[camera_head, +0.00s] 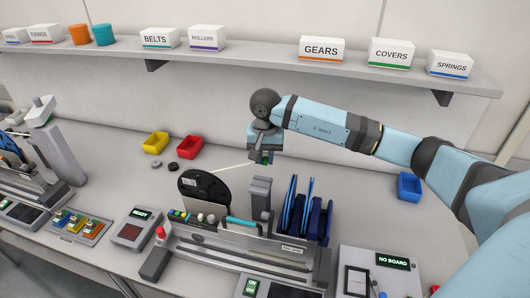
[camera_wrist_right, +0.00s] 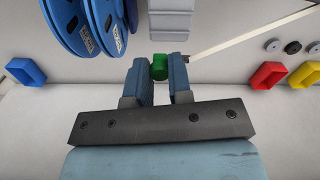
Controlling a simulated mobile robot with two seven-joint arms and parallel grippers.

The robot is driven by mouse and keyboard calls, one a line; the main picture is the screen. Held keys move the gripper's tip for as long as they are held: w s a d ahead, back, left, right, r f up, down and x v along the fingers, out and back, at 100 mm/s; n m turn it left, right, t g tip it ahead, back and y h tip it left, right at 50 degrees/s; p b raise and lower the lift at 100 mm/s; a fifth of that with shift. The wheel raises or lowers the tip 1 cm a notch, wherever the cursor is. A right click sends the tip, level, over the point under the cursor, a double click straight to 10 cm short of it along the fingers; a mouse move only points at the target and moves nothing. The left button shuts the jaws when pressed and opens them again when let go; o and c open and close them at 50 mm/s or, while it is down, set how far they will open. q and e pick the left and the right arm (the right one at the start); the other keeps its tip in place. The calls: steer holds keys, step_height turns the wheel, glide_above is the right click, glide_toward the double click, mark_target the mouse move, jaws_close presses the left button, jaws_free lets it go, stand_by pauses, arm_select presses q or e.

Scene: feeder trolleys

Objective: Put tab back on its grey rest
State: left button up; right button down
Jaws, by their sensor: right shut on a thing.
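A small green tab (camera_wrist_right: 159,66) sits between the fingertips of my right gripper (camera_wrist_right: 162,70) in the right wrist view. The gripper is shut on it. In the head view my right gripper (camera_head: 264,156) points down, above and behind a grey upright post (camera_head: 261,190) on the feeder trolley. The post may be the grey rest; I cannot tell for sure. A pale strip (camera_head: 234,166) runs from near the black reel (camera_head: 204,190) toward the gripper; it also shows in the right wrist view (camera_wrist_right: 245,34). My left gripper is not in view.
Blue reels (camera_head: 289,205) stand in a dark blue holder right of the post. Yellow (camera_head: 155,143), red (camera_head: 189,147) and blue (camera_head: 409,187) bins sit on the bench. A shelf (camera_head: 270,62) with labelled boxes runs along the wall behind. Bare bench lies right of the gripper.

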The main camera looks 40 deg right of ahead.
steer(key=b, duration=0.2)
glide_above(265, 184)
step_height(265, 184, down, 4)
steer(key=shift+d+f, duration=0.1)
steer(key=shift+f, duration=0.05)
step_height(265, 184, down, 2)
steer(key=shift+f+b, duration=0.1)
steer(key=shift+b, duration=0.6)
steer(key=shift+f, duration=0.1)
steer(key=shift+f+b, duration=0.6)
steer(key=shift+b, duration=0.1)
steer(key=c, duration=1)
jaws_free()
steer(key=shift+o, duration=0.2)
steer(key=shift+r, duration=0.1)
